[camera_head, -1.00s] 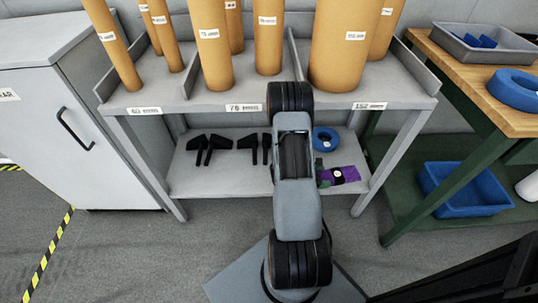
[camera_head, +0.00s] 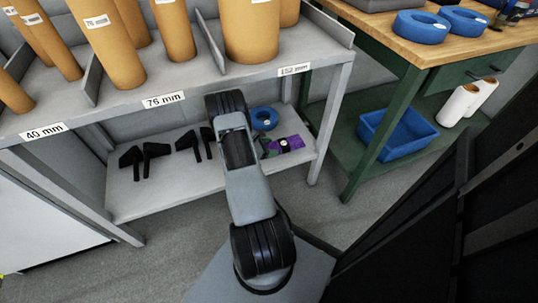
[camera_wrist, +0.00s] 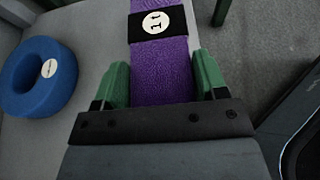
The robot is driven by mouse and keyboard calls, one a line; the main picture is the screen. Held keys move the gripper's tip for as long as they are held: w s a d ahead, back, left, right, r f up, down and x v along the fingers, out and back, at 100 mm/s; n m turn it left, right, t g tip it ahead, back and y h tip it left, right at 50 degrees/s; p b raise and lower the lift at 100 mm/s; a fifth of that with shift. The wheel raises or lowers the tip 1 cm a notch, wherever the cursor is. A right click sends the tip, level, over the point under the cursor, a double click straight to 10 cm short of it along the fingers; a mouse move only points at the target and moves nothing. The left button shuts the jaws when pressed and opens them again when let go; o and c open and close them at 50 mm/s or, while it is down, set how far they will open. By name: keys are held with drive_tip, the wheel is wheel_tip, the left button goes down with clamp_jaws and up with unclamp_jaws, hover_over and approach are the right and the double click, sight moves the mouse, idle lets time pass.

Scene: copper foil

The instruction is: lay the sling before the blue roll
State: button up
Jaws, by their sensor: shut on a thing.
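The purple sling (camera_wrist: 163,70) has a black band marked "1t". In the wrist view it runs between the green fingers of my gripper (camera_wrist: 163,84), which is shut on it. In the head view the sling (camera_head: 287,145) shows at the right end of the lower grey shelf, just right of my gripper (camera_head: 263,147). I cannot tell whether it touches the shelf. A blue roll (camera_head: 264,118) lies on that shelf just behind the sling; in the wrist view this roll (camera_wrist: 38,77) is at the left, apart from the sling and fingers. My arm hides part of the shelf.
Several black brackets (camera_head: 145,155) lie on the lower shelf (camera_head: 170,195) to the left. Tall orange tubes (camera_head: 250,35) stand on the shelf above. At right, a wooden bench (camera_head: 390,40) holds two more blue rolls (camera_head: 422,25), with a blue bin (camera_head: 397,134) and white rolls (camera_head: 458,105) below.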

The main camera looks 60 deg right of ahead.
drive_tip(key=shift+w+d+f+b, duration=0.3)
drive_tip(key=shift+w+d+f, duration=0.05)
drive_tip(key=shift+f, duration=0.25)
drive_tip(key=shift+w+d+f+b, duration=0.25)
drive_tip(key=shift+w+d+f, duration=0.05)
drive_tip(key=shift+f, duration=0.25)
drive_tip(key=shift+f+b, duration=0.7)
drive_tip(key=shift+f, duration=0.6)
drive_tip(key=shift+f, duration=0.2)
drive_tip(key=o, duration=1.1)
drive_tip(key=shift+w+a+r, duration=0.1)
drive_tip(key=shift+a+r, duration=0.15)
drive_tip(key=shift+r, duration=0.1)
drive_tip(key=p+v, duration=0.3)
drive_tip(key=v, duration=0.8)
drive_tip(key=shift+w+a+p, duration=0.15)
drive_tip(key=shift+a+p, duration=0.05)
drive_tip(key=shift+p, duration=0.15)
